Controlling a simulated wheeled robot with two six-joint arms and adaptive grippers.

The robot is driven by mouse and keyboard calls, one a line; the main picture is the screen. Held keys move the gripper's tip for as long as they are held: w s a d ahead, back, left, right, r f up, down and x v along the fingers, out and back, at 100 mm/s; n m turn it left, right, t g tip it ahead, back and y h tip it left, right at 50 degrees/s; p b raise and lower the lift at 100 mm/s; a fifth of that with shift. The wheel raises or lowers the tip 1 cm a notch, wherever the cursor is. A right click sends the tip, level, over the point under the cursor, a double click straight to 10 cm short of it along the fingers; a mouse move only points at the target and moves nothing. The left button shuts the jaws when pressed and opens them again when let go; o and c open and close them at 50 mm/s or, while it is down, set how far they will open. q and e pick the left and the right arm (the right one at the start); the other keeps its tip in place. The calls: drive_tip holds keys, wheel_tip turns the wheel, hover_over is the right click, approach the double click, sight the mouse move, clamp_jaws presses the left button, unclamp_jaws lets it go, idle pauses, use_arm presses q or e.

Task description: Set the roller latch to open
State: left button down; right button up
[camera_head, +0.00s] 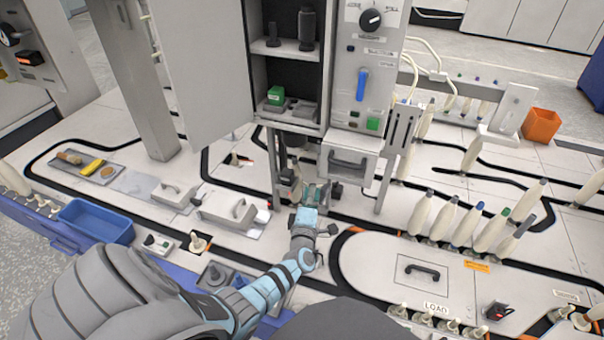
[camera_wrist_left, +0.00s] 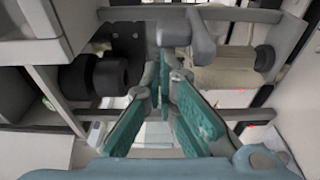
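My left gripper (camera_head: 312,192) reaches in under the tall cabinet, close to the lower mechanism between its legs. In the left wrist view its teal-padded fingers (camera_wrist_left: 174,74) converge with a narrow gap near the tips. A grey rounded lever or knob (camera_wrist_left: 178,32) lies right at the fingertips; it may be the roller latch, but I cannot tell its setting. I cannot tell whether the fingers touch or hold it. A dark roller (camera_wrist_left: 108,76) is left of the fingers and a pale roller (camera_wrist_left: 225,72) right of them. My right gripper is not in view.
The cabinet's grey drawer (camera_head: 347,163) hangs close to the right of my left gripper. A cabinet leg (camera_head: 272,165) stands to its left. Pale bobbins (camera_head: 443,216) stand at right. A blue bin (camera_head: 96,221) and a lidded box (camera_head: 228,208) are at left.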

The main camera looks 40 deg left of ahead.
use_arm(q)
drive_tip(key=shift+w+d, duration=0.1)
drive_tip(key=shift+d, duration=0.2)
drive_tip(key=s+a, duration=0.1)
drive_tip(key=a, duration=0.3)
drive_tip(key=p+v, duration=0.3)
drive_tip(key=v, duration=0.7)
drive_tip(key=shift+d, duration=0.2)
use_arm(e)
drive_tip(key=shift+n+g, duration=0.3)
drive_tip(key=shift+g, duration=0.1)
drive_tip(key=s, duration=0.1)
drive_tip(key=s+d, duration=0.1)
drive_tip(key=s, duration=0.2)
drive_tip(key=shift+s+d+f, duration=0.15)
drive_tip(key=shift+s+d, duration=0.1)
